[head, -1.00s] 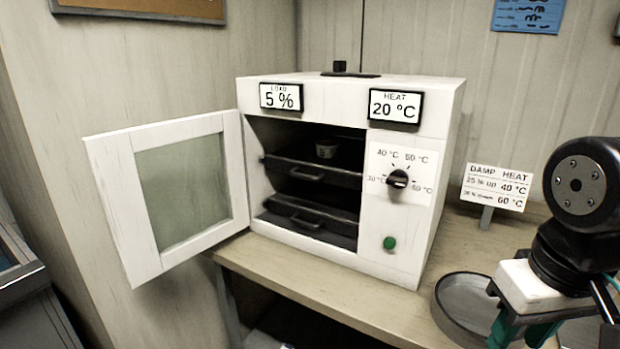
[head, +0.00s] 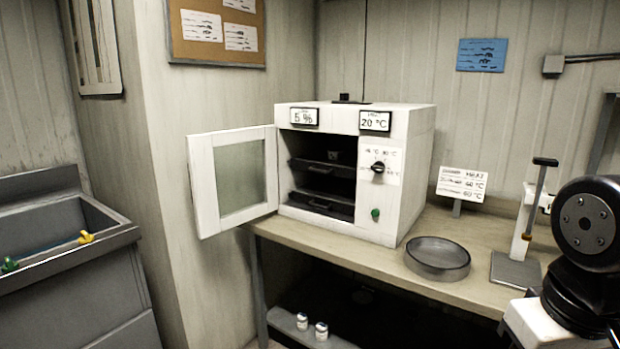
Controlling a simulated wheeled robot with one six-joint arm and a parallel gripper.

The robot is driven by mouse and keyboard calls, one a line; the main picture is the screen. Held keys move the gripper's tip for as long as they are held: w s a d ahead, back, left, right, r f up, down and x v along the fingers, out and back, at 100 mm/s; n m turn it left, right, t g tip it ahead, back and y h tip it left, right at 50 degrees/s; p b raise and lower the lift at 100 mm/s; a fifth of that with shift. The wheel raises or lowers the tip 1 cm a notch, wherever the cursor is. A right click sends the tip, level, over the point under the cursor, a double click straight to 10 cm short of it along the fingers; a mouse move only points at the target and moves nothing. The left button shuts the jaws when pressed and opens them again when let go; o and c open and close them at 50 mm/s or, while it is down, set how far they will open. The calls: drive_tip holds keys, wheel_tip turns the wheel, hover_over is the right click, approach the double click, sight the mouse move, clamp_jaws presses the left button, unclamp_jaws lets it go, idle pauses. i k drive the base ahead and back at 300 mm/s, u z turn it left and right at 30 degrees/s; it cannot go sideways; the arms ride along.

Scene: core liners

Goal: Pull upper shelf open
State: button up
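The white oven (head: 409,190) stands on the wooden bench with its door (head: 233,182) swung open to the left. Inside are two dark shelves with front handles. The upper shelf (head: 322,168) carries a small dark cup (head: 334,156). The lower shelf (head: 322,205) sits below it. Both appear to lie within the oven, though how far each is slid in is hard to tell. My arm shows at the right edge, well apart from the oven. My gripper's fingers are outside the picture.
A round grey dish (head: 437,257) stands on the bench (head: 385,262) right of the oven. Behind it are a sign (head: 461,184) and a press-like stand (head: 516,270). A sink (head: 65,240) is at left. Small white jars (head: 321,331) sit on a low shelf below.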

sight(316, 161)
drive_tip(key=u, duration=0.6)
drive_tip(key=i, duration=1.85)
drive_tip(key=z, duration=0.6)
